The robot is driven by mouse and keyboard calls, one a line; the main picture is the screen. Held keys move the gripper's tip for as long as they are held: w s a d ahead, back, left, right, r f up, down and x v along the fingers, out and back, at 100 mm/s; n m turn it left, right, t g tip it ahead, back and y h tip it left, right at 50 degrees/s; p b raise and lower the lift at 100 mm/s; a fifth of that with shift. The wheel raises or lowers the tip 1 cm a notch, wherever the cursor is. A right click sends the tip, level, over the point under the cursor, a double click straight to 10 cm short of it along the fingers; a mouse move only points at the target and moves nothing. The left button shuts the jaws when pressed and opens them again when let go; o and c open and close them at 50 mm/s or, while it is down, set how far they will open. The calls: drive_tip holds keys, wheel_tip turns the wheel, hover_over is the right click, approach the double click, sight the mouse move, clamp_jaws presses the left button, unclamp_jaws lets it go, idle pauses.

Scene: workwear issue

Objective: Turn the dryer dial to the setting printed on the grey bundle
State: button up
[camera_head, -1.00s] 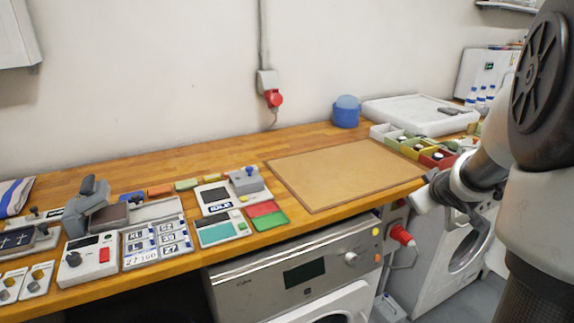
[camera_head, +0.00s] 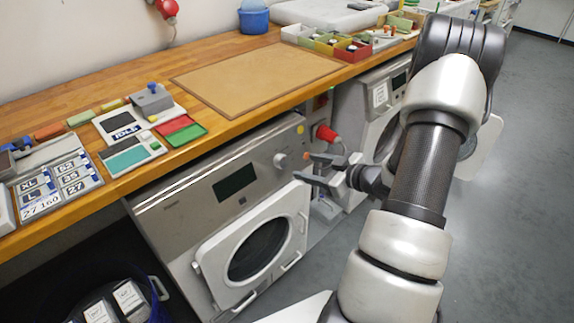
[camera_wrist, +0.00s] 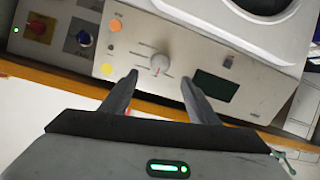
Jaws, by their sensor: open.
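The dial (camera_head: 280,160) is a pale round knob on the silver front panel of the nearer machine (camera_head: 190,205), right of its dark display (camera_head: 234,181). In the wrist view the dial (camera_wrist: 159,62) shows with lines printed around it, too small to read. My gripper (camera_head: 306,167) is open in front of the panel, close to the dial. In the wrist view the fingertips (camera_wrist: 160,77) stand either side of the dial's line, with nothing between them; I cannot tell whether they touch it. Dark bundles with white labels (camera_head: 128,297) sit low at left. I cannot tell which is the grey bundle.
A wooden worktop (camera_head: 215,55) with a tan board (camera_head: 258,78) runs above the machines. A second machine (camera_head: 350,110) stands further right. The grey floor (camera_head: 520,180) at right is clear.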

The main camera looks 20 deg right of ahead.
sight(285, 161)
drive_tip(key=b+x, duration=0.1)
drive_tip(key=x, duration=0.9)
drive_tip(key=shift+d+b, duration=0.1)
drive_tip(key=shift+b, duration=0.25)
drive_tip(key=shift+c, duration=0.2)
drive_tip(key=c, duration=1)
